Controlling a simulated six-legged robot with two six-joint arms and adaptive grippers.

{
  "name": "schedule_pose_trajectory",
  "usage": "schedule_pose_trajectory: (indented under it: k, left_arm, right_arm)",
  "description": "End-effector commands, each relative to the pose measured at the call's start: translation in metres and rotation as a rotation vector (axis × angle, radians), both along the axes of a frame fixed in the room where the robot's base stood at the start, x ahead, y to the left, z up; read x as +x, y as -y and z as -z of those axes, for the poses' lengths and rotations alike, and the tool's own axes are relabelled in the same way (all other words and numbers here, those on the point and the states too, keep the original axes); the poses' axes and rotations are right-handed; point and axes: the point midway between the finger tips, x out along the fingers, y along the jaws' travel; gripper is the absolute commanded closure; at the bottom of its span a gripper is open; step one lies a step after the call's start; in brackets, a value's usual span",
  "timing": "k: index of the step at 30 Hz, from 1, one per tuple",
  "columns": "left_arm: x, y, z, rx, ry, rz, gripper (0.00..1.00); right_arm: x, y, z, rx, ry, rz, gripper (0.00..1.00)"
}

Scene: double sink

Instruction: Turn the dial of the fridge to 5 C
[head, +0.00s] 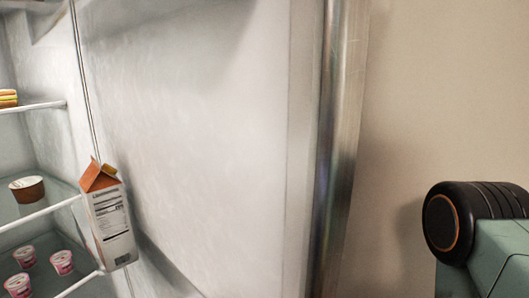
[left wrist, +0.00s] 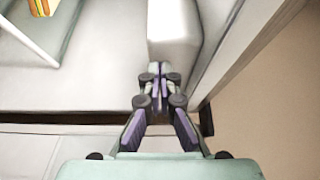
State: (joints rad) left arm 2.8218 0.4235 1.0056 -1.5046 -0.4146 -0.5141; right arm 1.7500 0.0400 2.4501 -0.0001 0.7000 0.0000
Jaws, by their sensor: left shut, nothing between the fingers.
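The open fridge fills most of the head view, with its pale inner wall (head: 190,130) in the middle. I cannot make out a temperature dial or its markings in either view. My left gripper (left wrist: 162,72) is shut and empty in the left wrist view. Its tips are at the lower end of a pale, rounded block (left wrist: 174,35), and I cannot tell whether they touch it. The left gripper is not seen in the head view. My right gripper is not in view.
A milk carton (head: 108,215) stands tilted at the front of the shelves. A brown tub (head: 27,189) and several pink cups (head: 62,262) are on the glass shelves at left. A metal edge (head: 341,150) runs down beside the beige wall (head: 440,90).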

Motion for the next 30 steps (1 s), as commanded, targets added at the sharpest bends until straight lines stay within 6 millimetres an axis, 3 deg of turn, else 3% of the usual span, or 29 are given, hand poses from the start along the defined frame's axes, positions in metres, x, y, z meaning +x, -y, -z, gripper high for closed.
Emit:
schedule_pose_trajectory:
  k: [5, 19, 30]
  left_arm:
    - [-0.004, 0.001, 0.002, -0.001, 0.002, 0.001, 1.00]
    - [-0.026, 0.043, 0.004, 0.000, 0.001, 0.001, 1.00]
    - [-0.031, 0.052, 0.001, -0.001, 0.000, 0.000, 1.00]
  right_arm:
    - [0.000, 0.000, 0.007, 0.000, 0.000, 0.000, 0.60]
    - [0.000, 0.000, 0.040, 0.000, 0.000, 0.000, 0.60]
    - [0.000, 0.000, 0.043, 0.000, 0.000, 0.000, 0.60]
